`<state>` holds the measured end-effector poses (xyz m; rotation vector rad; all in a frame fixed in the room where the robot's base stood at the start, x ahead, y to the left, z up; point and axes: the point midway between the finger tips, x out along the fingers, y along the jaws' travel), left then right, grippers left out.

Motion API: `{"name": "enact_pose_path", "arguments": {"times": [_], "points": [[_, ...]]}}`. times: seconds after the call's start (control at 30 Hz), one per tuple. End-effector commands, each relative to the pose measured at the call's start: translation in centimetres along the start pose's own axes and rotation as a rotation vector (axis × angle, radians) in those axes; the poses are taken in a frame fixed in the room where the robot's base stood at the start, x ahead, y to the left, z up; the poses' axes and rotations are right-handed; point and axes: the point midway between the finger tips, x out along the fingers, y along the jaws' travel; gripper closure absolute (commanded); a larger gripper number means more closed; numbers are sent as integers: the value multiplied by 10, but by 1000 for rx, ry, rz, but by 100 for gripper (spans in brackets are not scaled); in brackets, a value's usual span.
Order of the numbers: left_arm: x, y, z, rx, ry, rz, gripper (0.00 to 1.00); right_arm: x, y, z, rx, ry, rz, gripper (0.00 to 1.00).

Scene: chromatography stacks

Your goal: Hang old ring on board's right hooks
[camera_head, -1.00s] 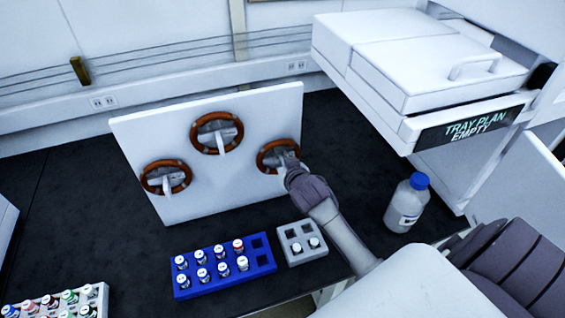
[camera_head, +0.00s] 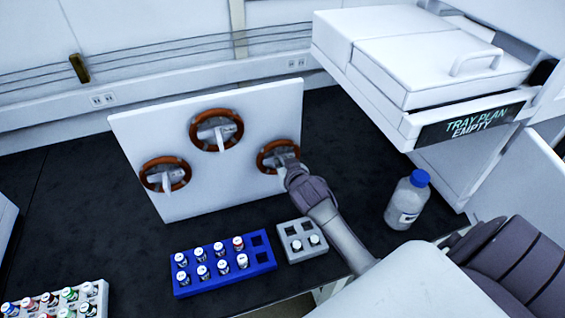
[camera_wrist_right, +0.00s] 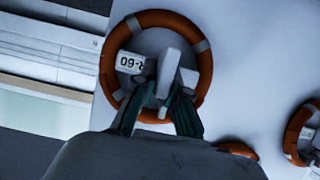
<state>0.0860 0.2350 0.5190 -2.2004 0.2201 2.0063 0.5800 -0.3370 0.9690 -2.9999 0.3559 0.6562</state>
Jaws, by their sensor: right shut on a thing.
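The white board (camera_head: 240,165) stands tilted on the dark bench with three orange-brown rings on it. One ring is at the top middle (camera_head: 217,131), one at the left (camera_head: 165,174) and one at the right (camera_head: 262,165). My right gripper (camera_head: 283,167) is at the right ring, shut on it. In the right wrist view this ring (camera_wrist_right: 203,75) has grey bands and a white label (camera_wrist_right: 130,63), and lies around a light grey hook (camera_wrist_right: 169,62). My right fingers (camera_wrist_right: 155,112) reach over its lower part and hide the contact. My left gripper is out of view.
A blue rack (camera_head: 222,278) of capped vials and a small grey rack (camera_head: 303,250) stand in front of the board. A blue-capped bottle (camera_head: 407,203) stands right of my right arm. A white instrument (camera_head: 430,60) is at the back right. Another vial rack (camera_head: 103,295) is at lower left.

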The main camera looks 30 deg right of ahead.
Motion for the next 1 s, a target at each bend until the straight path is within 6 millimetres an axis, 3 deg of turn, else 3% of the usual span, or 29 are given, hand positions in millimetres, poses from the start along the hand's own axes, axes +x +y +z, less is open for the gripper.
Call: {"name": "enact_pose_path", "arguments": {"times": [0.27,0.3,0.43,0.77,1.0], "points": [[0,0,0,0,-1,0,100,0,0,1,0,1,0,100],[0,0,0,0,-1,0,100,0,0,0,0,1,0,82],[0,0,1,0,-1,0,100,0,0,0,0,1,0,60],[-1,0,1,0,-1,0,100,-1,0,2,0,-2,0,59],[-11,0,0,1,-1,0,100,-18,0,8,1,-2,0,59]]}}
